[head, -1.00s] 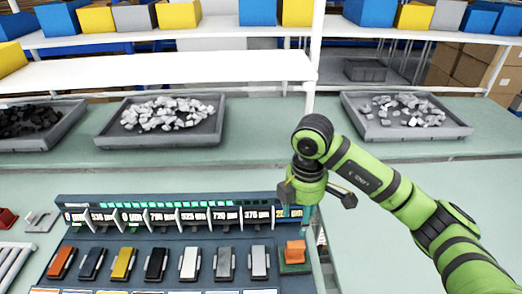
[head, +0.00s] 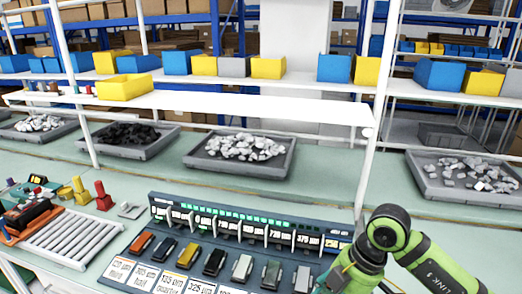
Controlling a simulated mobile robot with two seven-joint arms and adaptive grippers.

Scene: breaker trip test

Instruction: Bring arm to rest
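My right arm, green with dark joints, comes in from the lower right in the head view. Its wrist (head: 365,262) is over the right end of the dark test panel (head: 165,205). The gripper's fingers are at or below the bottom edge, so their opening cannot be made out. The panel has a lit green strip and a row of white number labels. Several small coloured blocks (head: 187,253) stand in a row in front of it, with white label cards below. My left arm and gripper are not in view.
Grey trays of light and dark pieces (head: 240,172) line the back of the green bench. A white shelf (head: 220,98) with blue and yellow bins (head: 125,87) and upright posts stands behind. A roller track (head: 70,240) and red and yellow parts are at left.

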